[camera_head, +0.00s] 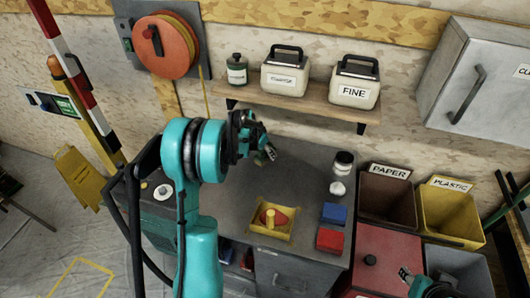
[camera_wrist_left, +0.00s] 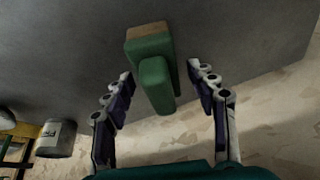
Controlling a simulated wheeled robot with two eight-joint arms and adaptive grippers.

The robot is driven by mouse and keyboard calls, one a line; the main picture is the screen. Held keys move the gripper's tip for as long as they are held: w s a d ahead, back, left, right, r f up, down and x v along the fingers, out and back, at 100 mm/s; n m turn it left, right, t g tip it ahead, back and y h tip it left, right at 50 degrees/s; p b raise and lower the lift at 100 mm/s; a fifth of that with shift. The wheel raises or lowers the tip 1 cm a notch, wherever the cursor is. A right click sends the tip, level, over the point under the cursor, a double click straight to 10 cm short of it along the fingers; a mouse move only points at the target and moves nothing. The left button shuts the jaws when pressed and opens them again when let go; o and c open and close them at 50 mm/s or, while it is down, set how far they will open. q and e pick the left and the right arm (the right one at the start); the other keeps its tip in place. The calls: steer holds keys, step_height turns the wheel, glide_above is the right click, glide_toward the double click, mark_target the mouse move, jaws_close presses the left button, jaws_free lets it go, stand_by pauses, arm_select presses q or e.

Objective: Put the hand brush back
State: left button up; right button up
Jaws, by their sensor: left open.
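The hand brush (camera_wrist_left: 154,82) shows in the left wrist view, with a green handle and a green block edged in tan along the far side. It is at the grey bench top. My left gripper (camera_wrist_left: 161,76) is open, with one finger on each side of the handle and a visible gap at both sides. In the head view my left gripper (camera_head: 266,149) is over the back of the bench (camera_head: 225,200); the brush is mostly hidden there.
A yellow tray (camera_head: 286,235) holding red and yellow pieces, a blue block (camera_head: 334,213), a red block (camera_head: 330,240) and a jar (camera_head: 342,164) stand on the bench. A shelf (camera_head: 300,104) is above. Paper (camera_head: 388,200) and plastic (camera_head: 452,215) bins stand right.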

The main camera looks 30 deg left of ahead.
arm_select(q)
steer(key=d+p+v, duration=0.1)
steer(key=p+v, duration=0.2)
steer(key=v, duration=0.8)
steer(key=s+d+r, duration=0.5)
steer(key=d+r, duration=0.1)
steer(key=d, duration=0.2)
steer(key=s+d+n+t, duration=0.1)
steer(key=s+d, duration=0.5)
steer(key=s, duration=0.3)
steer(key=s+d+t, duration=0.1)
steer(key=s+d, duration=0.6)
steer(key=s, duration=0.3)
steer(key=shift+d+n+y, duration=0.15)
steer(key=shift+n+y, duration=0.25)
steer(key=shift+r, duration=0.15)
